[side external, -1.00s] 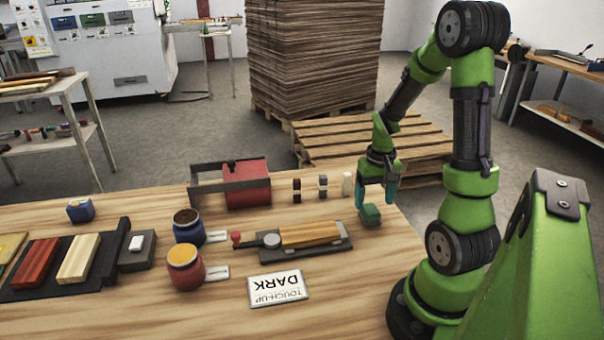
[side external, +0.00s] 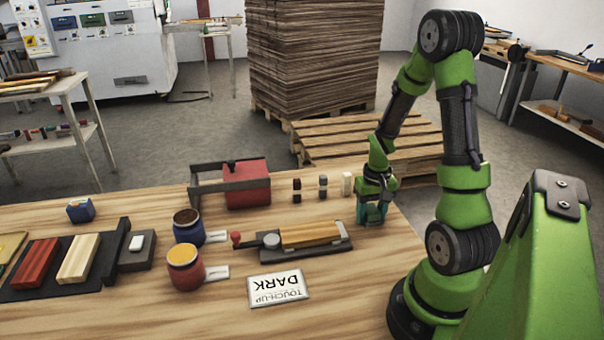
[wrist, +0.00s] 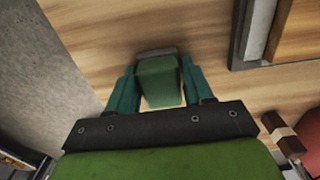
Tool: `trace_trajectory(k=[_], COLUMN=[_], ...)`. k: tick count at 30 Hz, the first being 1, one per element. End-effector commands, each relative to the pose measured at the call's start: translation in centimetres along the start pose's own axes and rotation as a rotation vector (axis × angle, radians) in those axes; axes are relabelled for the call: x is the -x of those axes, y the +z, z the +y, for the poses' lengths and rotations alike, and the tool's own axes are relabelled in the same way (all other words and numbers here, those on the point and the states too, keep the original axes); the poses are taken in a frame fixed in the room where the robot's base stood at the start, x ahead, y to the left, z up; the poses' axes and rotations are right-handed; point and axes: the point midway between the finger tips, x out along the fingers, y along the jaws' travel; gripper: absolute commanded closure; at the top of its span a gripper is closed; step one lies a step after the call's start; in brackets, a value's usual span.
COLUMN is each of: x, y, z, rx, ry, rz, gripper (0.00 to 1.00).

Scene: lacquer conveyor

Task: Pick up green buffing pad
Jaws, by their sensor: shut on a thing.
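The green buffing pad (wrist: 158,82) is a small green block with a grey edge, seen between the two teal fingers in the wrist view. My gripper (wrist: 155,90) is shut on it. In the side external view my gripper (side external: 371,214) points down at the right end of the wooden table (side external: 130,318), and its fingers mostly hide the pad. The pad is at or very near the tabletop; I cannot tell whether it touches.
A dark tray (side external: 345,243) with a wooden block (side external: 310,234) lies just left of the gripper. Small upright blocks (side external: 346,184) stand behind it. A red box (side external: 248,187), two jars (side external: 185,268) and a "TOUCH-UP DARK" card (side external: 279,287) are farther left. The table's right edge is close.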

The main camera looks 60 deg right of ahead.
Motion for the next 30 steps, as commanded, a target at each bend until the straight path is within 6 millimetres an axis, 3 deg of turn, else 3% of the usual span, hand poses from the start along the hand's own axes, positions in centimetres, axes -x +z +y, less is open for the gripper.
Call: trace_trajectory(k=[8, 21, 30], x=[0.4, 8.2, 10.1], y=[-0.1, -0.1, 0.0], z=[0.0, 0.0, 0.0], rx=[0.0, 0.002, 0.001], ry=[0.0, 0.0, 0.0], rz=[0.003, 0.006, 0.0], gripper=[0.84, 0.84, 0.84])
